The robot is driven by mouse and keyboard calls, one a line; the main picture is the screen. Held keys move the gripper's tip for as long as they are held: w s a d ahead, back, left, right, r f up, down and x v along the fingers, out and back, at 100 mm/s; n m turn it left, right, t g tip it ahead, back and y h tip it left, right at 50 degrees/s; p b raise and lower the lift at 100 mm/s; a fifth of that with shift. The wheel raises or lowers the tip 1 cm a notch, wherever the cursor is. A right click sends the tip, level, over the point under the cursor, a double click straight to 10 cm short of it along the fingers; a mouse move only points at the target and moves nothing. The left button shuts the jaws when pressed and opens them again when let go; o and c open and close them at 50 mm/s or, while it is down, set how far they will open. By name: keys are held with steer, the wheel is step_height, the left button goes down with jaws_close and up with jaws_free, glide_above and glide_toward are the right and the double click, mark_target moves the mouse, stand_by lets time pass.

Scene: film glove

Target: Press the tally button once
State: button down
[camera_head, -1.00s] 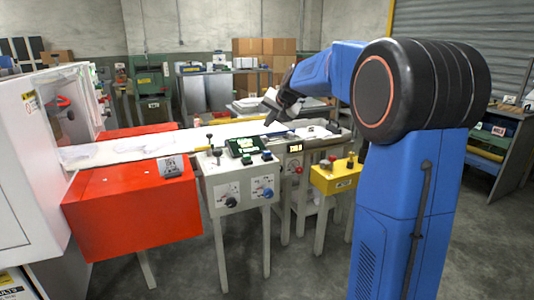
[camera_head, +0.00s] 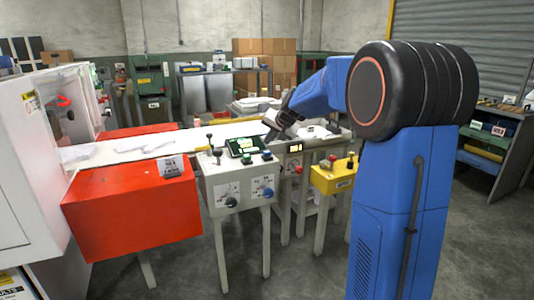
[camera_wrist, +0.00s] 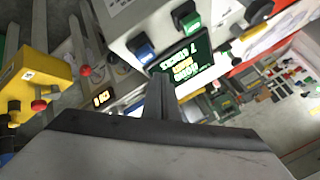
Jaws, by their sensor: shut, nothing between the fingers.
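A pale control box (camera_head: 240,184) stands at the front of the white conveyor. Its top carries a green-lit screen (camera_head: 241,146), a blue button (camera_head: 267,155) and a dark button (camera_head: 246,158). Beside it is a small amber display (camera_head: 294,148) with a red button (camera_head: 299,170) below. I cannot read which button is the tally one. My gripper (camera_head: 269,136) is shut and empty, above the far edge of the control box. In the wrist view my shut fingers (camera_wrist: 162,82) overlap the screen (camera_wrist: 183,58), near the blue button (camera_wrist: 143,49).
A red-orange box (camera_head: 130,205) and white cabinet (camera_head: 35,165) stand at the left. A black lever (camera_head: 210,142) rises from the control box. White film pieces lie on the conveyor (camera_head: 195,140).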

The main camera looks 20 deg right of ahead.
mark_target(268, 153)
steer(key=shift+f, duration=0.8)
steer(key=shift+f, duration=0.15)
stand_by(1.5)
steer(key=shift+f, duration=0.3)
steer(key=shift+f, duration=0.5)
stand_by(0.8)
steer(key=shift+r, duration=0.95)
steer(key=shift+r, duration=2.5)
